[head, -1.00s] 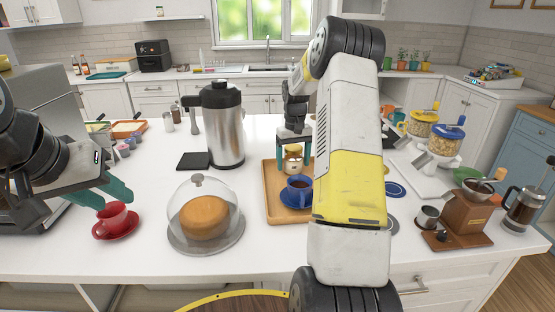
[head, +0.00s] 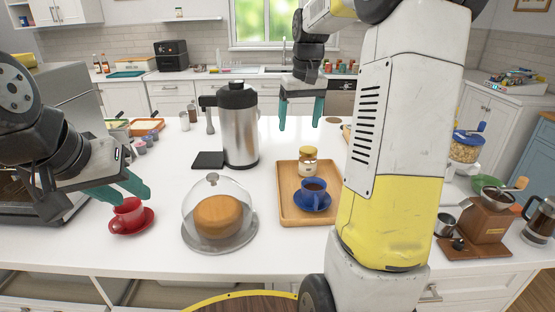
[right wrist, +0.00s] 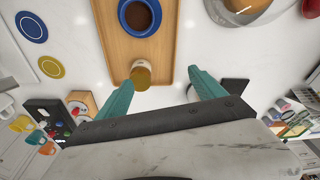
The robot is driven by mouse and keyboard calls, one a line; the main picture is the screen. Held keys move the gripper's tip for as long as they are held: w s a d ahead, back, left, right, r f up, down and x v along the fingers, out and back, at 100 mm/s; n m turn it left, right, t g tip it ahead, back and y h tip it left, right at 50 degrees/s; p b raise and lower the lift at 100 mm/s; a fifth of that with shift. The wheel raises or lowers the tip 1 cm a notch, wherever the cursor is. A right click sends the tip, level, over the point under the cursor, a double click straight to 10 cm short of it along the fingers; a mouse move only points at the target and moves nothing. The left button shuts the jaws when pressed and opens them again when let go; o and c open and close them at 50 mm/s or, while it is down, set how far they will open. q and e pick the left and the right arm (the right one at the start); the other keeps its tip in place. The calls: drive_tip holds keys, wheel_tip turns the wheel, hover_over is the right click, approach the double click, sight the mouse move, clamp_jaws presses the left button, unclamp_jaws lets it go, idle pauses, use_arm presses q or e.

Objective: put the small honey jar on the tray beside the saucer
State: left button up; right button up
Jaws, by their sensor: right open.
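The small honey jar (head: 308,161), with a yellow lid, stands upright on the wooden tray (head: 290,211), behind the blue saucer (head: 313,208) and its blue cup of coffee (head: 314,191). The jar also shows in the right wrist view (right wrist: 141,74), on the tray near its end, apart from the saucer. My right gripper (head: 301,126) is open and empty, above and behind the jar; its teal fingers also show in the right wrist view (right wrist: 167,88). My left gripper (head: 128,194) is at the left by the red cup (head: 127,211); whether its jaws are apart is unclear.
A glass-domed cake (head: 218,213) stands left of the tray. A steel coffee urn (head: 240,125) stands behind it. A coffee grinder (head: 485,215) is at the right. The counter between the urn and tray is clear.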

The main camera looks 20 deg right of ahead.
drive_tip(key=s+a+t+y, duration=0.1)
drive_tip(key=s+a, duration=0.4)
drive_tip(key=s, duration=0.7)
drive_tip(key=s+a+t+y, duration=0.1)
drive_tip(key=s+a+t, duration=0.2)
drive_tip(key=s, duration=0.9)
drive_tip(key=a, duration=0.2)
drive_tip(key=shift+s+a+r, duration=0.15)
drive_tip(key=shift+s+a, duration=0.1)
drive_tip(key=shift+a, duration=0.1)
